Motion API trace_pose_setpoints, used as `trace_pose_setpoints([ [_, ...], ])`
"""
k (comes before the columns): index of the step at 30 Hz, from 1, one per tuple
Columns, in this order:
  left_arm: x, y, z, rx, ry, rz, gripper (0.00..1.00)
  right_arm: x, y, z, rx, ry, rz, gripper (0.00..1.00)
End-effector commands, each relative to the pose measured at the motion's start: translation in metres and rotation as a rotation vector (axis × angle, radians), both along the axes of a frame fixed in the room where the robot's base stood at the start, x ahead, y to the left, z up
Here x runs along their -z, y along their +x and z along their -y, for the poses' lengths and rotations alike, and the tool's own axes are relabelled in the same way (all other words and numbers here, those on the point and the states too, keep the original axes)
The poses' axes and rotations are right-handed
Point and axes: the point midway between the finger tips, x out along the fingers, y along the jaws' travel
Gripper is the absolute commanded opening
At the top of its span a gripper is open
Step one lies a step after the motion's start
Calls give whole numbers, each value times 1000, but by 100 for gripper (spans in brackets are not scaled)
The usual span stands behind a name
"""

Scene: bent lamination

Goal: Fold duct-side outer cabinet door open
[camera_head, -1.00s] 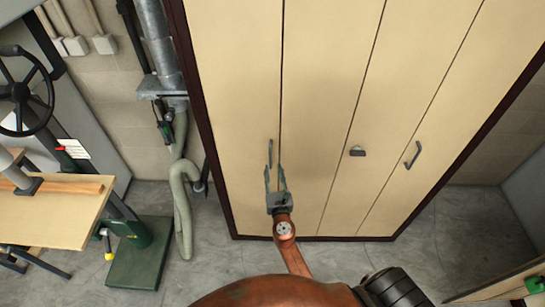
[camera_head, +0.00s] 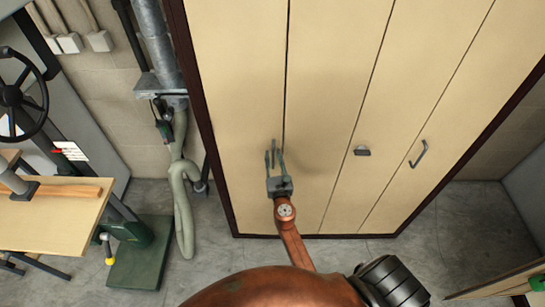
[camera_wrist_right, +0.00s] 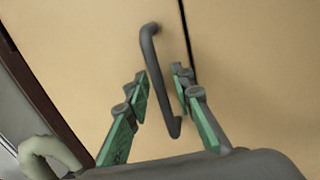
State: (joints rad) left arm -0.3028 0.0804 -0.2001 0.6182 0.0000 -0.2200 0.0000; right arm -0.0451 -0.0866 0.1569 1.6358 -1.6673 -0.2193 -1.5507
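The duct-side outer cabinet door (camera_head: 235,90) is the leftmost tan panel and looks shut, flush with its neighbour. Its grey bar handle (camera_head: 274,150) sits near the panel's right edge. In the right wrist view the handle (camera_wrist_right: 152,55) runs down between my fingers. My right gripper (camera_head: 274,161) is at the handle with its fingers spread on either side. The right wrist view shows the right gripper (camera_wrist_right: 161,82) open, with gaps beside the bar; contact depth is unclear. My left gripper is not in view.
Other tan cabinet panels stand to the right, with a small handle (camera_head: 362,151) and a bar handle (camera_head: 418,154). A metal duct and pale hose (camera_head: 182,190) stand left of the cabinet. A wooden-topped machine table (camera_head: 50,220) is further left. Grey floor lies in front.

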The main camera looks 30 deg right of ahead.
Motion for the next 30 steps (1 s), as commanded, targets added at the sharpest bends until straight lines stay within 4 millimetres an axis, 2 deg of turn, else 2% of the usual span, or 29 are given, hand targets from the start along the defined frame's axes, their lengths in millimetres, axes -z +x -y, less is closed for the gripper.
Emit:
trace_pose_setpoints([
  [9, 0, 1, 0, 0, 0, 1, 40, 0, 1, -1, -2, 0, 0, 0],
  [30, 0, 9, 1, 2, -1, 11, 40, 0, 2, -1, 1, 0, 0, 0],
])
